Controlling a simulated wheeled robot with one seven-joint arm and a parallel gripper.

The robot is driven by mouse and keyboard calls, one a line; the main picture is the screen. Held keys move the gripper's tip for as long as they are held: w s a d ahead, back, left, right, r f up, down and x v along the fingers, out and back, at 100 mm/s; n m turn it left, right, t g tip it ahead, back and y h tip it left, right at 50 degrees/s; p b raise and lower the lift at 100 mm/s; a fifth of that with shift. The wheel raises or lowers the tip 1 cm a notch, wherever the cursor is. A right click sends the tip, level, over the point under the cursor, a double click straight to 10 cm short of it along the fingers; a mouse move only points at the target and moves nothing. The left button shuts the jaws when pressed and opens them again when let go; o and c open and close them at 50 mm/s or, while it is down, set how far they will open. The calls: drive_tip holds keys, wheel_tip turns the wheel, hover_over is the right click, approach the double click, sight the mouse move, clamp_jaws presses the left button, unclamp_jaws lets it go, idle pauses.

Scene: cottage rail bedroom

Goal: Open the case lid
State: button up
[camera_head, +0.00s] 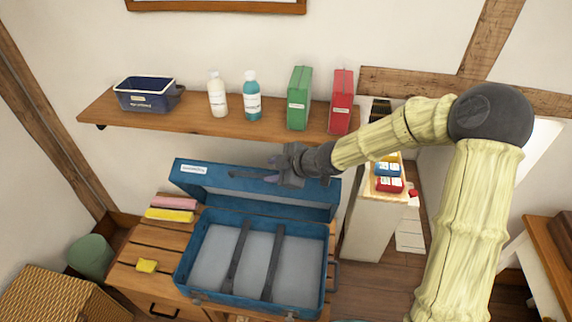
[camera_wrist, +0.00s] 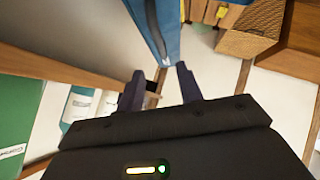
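The blue case (camera_head: 183,262) sits on a slatted wooden top, with its grey interior and two dark straps showing. Its blue lid (camera_head: 205,180) stands raised at the back, well away from the base, with a white label at its upper left. My gripper (camera_head: 272,165) is at the lid's upper edge, overlapping it in the head view; I cannot tell whether they touch. In the wrist view my gripper's two fingers (camera_wrist: 160,86) are apart with no object clearly held between them. The blue lid (camera_wrist: 152,28) shows just beyond the fingertips there.
A wall shelf (camera_head: 190,125) above the lid holds a dark blue bin (camera_head: 145,97), two bottles, a green box (camera_head: 298,98) and a red box (camera_head: 342,102). Pink and yellow rolls (camera_head: 170,215) lie left of the case. A white cabinet (camera_head: 368,232) stands to the right.

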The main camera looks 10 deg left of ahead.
drive_tip(key=p+v, duration=0.1)
drive_tip(key=v, duration=0.4)
idle(0.4)
